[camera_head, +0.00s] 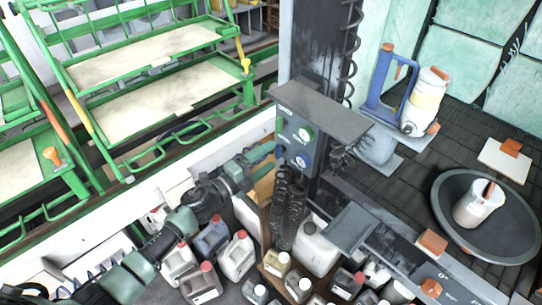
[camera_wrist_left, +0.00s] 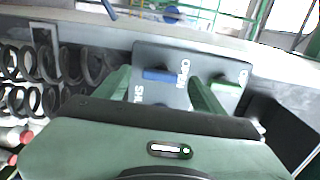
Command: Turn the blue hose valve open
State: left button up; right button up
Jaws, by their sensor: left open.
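The blue hose valve (camera_head: 303,160) is a small knob low on the grey control panel (camera_head: 284,128), below a green valve (camera_head: 305,134). In the left wrist view, the blue valve (camera_wrist_left: 161,75) shows as a blue bar on the panel, with OPEN and SHUT lettering beside it. My left gripper (camera_head: 270,152) reaches in from the left, close to the panel. Its two green fingers (camera_wrist_left: 160,80) are apart, one on each side of the blue valve in the picture. I cannot tell whether they touch it. My right gripper is not in view.
A grey hood (camera_head: 322,110) juts out above the panel. Black coiled hoses (camera_head: 288,205) hang below it. Several jugs (camera_head: 238,255) crowd the floor beneath. Green racks (camera_head: 150,75) stand at left; a round dark tray (camera_head: 447,205) with a white can lies at right.

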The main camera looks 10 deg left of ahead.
pick_arm(q)
jog(key=b+v, duration=0.1)
jog(key=v, duration=0.5)
dwell(0.3)
